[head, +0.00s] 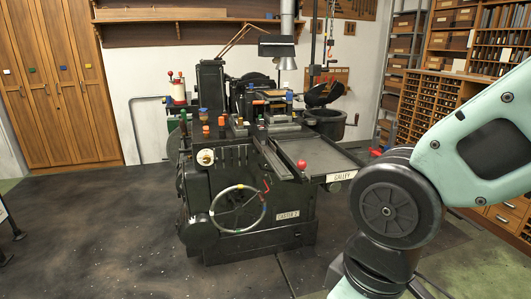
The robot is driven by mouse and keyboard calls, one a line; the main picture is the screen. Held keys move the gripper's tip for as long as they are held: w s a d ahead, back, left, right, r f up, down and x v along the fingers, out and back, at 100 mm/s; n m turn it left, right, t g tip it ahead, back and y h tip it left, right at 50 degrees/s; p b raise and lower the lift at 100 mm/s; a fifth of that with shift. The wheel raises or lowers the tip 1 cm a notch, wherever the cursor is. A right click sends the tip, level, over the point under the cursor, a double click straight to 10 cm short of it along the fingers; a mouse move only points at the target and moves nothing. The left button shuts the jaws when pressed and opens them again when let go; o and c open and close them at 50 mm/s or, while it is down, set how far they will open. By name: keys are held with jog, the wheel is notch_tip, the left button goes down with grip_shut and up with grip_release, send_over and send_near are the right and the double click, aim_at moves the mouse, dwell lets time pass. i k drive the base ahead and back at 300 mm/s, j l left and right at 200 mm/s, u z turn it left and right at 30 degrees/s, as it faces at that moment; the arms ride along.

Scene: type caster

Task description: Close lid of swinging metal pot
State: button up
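A dark metal pot (326,123) stands at the back right of the black casting machine, beside its flat galley plate. A dark lid (322,94) appears raised and tilted above the pot's rim, so the pot looks open. Both are small and dark here, and the hinge between them cannot be made out. My arm's pale green and black links fill the right side of the picture. My gripper is outside the view.
The casting machine (245,180) with its handwheel (238,209) stands between me and the pot. The galley plate (320,158) carries a red knob (302,164). Wooden type shelves (450,95) line the right wall. Open floor (100,235) lies at left.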

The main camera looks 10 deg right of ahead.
aim_at(311, 98)
jog(key=i+l+z, duration=0.65)
jog(key=z, duration=0.3)
jog(key=i+z, duration=0.9)
jog(key=i+l+z, duration=0.1)
jog(key=i+z, duration=0.3)
jog(key=i, duration=1.6)
jog(key=i+j+u, duration=0.25)
jog(key=i+u, duration=0.7)
jog(key=i+l+u, duration=0.15)
jog(key=i+u, duration=0.3)
jog(key=i+l+u, duration=0.5)
jog(key=i+j+u, duration=0.15)
jog(key=i+u, duration=0.75)
jog(key=i+l+u, duration=0.25)
jog(key=i+u, duration=0.25)
jog(key=i+l+u, duration=0.65)
jog(key=u, duration=0.2)
jog(key=i+l+u, duration=0.65)
jog(key=u, duration=0.2)
jog(key=i+l+u, duration=0.15)
jog(key=l+u, duration=0.25)
jog(key=l, duration=0.15)
jog(key=l+u, duration=0.1)
jog(key=l, duration=0.25)
